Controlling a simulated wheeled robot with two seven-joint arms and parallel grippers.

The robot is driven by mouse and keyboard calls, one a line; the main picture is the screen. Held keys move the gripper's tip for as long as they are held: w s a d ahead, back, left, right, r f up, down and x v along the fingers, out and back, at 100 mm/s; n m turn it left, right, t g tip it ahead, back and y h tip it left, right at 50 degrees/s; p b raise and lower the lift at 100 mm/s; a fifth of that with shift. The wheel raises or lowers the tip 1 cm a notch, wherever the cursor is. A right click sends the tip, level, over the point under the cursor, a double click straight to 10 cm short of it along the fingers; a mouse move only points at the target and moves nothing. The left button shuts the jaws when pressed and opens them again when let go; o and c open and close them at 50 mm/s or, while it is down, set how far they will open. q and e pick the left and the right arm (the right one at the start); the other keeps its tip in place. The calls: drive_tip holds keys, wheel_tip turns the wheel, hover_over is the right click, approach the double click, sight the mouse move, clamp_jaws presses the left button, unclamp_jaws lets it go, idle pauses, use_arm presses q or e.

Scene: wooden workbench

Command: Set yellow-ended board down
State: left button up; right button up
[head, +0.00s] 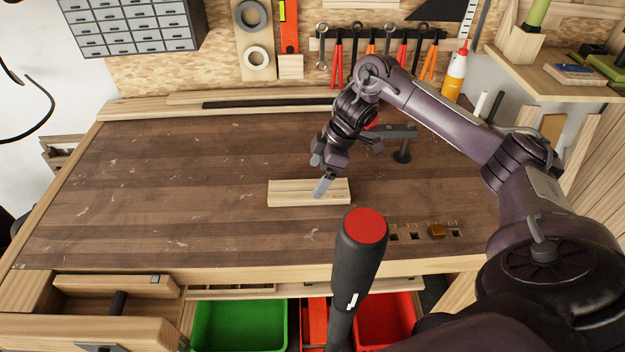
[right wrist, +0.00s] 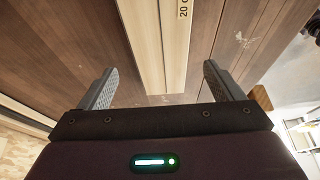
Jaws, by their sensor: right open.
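A pale wooden board (head: 285,193) lies flat near the middle of the dark workbench top. No yellow end shows on it in either view. My right gripper (head: 322,188) is over the board, right of its middle, and hides a small part of it. In the right wrist view the gripper (right wrist: 160,70) is open, with one finger on each side of the board (right wrist: 152,45) and a gap on both sides. Dark "20 c" lettering shows on the board there. My left gripper is not in view.
A dark holdfast (head: 402,145) stands behind and right of the board. A black strip (head: 265,104) lies at the back. The bench's left half is clear. Green (head: 240,325) and red (head: 385,318) bins are below.

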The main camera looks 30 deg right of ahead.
drive_tip(key=p+v, duration=0.2)
drive_tip(key=v, duration=0.5)
drive_tip(key=shift+r, duration=0.25)
drive_tip(key=shift+s+f, duration=0.1)
drive_tip(key=shift+s, duration=0.1)
